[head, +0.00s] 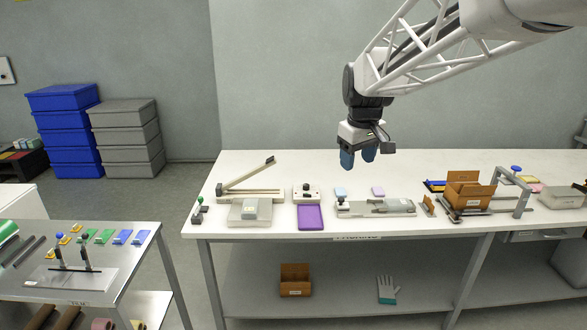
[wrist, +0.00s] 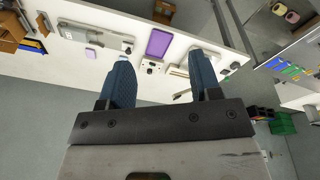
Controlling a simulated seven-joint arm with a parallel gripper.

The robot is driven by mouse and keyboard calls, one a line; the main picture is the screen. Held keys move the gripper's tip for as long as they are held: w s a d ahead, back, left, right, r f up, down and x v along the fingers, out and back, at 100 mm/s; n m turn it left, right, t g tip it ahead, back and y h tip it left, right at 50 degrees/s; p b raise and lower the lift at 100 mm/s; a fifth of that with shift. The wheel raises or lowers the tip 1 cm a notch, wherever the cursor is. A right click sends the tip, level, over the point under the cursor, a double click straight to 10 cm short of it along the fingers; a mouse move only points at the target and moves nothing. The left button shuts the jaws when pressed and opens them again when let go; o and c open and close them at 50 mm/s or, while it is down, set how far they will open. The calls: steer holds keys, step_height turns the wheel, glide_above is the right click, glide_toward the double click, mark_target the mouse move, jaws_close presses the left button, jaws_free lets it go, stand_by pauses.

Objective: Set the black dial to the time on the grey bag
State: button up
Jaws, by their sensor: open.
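My gripper (head: 358,157) is open and empty, high above the back of the white table. Its two blue fingers also show in the wrist view (wrist: 160,66), wide apart. A small white control box (head: 306,192) with small dark knobs stands behind a purple tray; it also shows in the wrist view (wrist: 152,65) between the fingertips, far below. A black dial may be one of those knobs, but it is too small to tell. A pale grey packet (head: 251,208) lies on a grey block at the left; I cannot tell whether it is the grey bag, and no time is readable.
A sealer with a raised lever (head: 248,180) stands left of the control box. The purple tray (head: 310,217) lies in front. A long flat machine (head: 376,207) and an open cardboard box (head: 470,190) stand to the right. The back of the white table (head: 285,162) is clear.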

steer(key=w+a+f+n, duration=0.2)
steer(key=w+n, duration=0.1)
steer(key=w, duration=1.3)
steer(key=n+g, duration=0.2)
steer(key=n, duration=0.6)
glide_above(306, 185)
step_height(306, 185, down, 28)
steer(key=shift+w+r, duration=0.1)
steer(key=shift+r, duration=0.05)
steer(key=shift+f, duration=3.85)
steer(key=shift+c, duration=0.5)
